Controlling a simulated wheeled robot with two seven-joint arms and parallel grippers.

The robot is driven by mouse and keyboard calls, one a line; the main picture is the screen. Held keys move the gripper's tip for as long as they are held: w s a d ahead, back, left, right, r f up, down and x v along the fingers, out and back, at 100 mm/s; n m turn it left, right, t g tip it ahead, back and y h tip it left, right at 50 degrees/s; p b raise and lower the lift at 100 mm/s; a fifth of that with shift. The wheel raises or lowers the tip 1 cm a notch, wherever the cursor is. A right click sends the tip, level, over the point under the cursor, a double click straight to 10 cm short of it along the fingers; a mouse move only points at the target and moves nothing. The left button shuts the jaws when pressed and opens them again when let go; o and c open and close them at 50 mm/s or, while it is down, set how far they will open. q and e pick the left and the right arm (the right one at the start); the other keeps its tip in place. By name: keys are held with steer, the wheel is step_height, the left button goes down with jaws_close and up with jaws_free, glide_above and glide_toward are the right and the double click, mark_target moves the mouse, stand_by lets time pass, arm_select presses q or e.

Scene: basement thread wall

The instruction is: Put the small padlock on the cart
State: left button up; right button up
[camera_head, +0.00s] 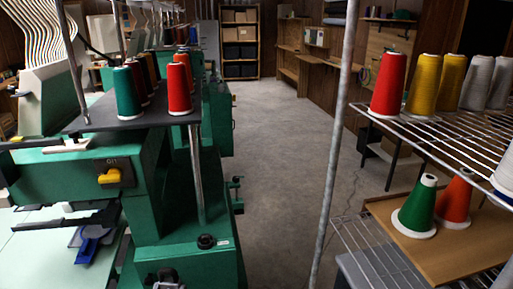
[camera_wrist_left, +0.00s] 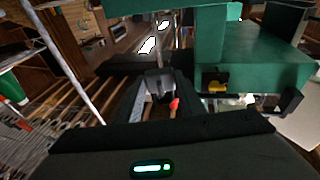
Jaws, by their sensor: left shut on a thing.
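My left gripper (camera_head: 164,278) shows as a dark shape at the bottom edge of the head view, low in front of the green machine. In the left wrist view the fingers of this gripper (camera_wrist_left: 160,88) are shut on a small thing. It is mostly hidden between the fingers, and I cannot make out for certain that it is the small padlock. A small red patch (camera_wrist_left: 174,103) shows beside the fingers. A wire-shelved rack (camera_head: 440,135), which may be the cart, stands at the right. My right gripper is not in view.
Red, yellow and grey thread cones stand on the upper wire shelf. A green cone (camera_head: 418,208) and an orange-red cone (camera_head: 456,203) stand on a brown board (camera_head: 445,255) below. A metal post (camera_head: 335,130) rises between aisle and rack. The aisle floor (camera_head: 275,150) is clear.

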arm_select(q)
steer(key=shift+d+r, duration=0.1)
steer(key=shift+d, duration=0.05)
steer(key=w+d+r+m+g+h, duration=0.2)
steer(key=d+r+m+h, duration=0.2)
steer(key=d+r+h, duration=0.1)
steer(key=w+d+r+m+g+h, duration=0.2)
steer(key=d+r+m+h, duration=0.2)
steer(key=d+h, duration=0.4)
steer(key=shift+w+d+r+g, duration=0.25)
steer(key=shift+d+r+g, duration=0.15)
steer(key=shift+r, duration=0.1)
steer(key=shift+a, duration=0.15)
stand_by(0.4)
steer(key=s+a+f+n+t+y, duration=0.1)
steer(key=a+f+n+y, duration=0.1)
steer(key=a+f+y, duration=0.1)
steer(key=s+a+f+n+t+y, duration=0.2)
steer(key=a+f+n+y, duration=0.1)
steer(key=a+y, duration=0.2)
steer(key=s+a+f+n+t+y, duration=0.1)
steer(key=a+f+n+y, duration=0.2)
steer(key=a+f+y, duration=0.1)
steer(key=shift+s+a+f+t+y, duration=0.15)
steer(key=shift+a+t+y, duration=0.1)
steer(key=shift+a, duration=0.2)
steer(key=shift+s+a+r+t+y, duration=0.15)
steer(key=shift+a+y, duration=0.1)
steer(key=shift+a, duration=0.2)
steer(key=shift+w+d, duration=0.1)
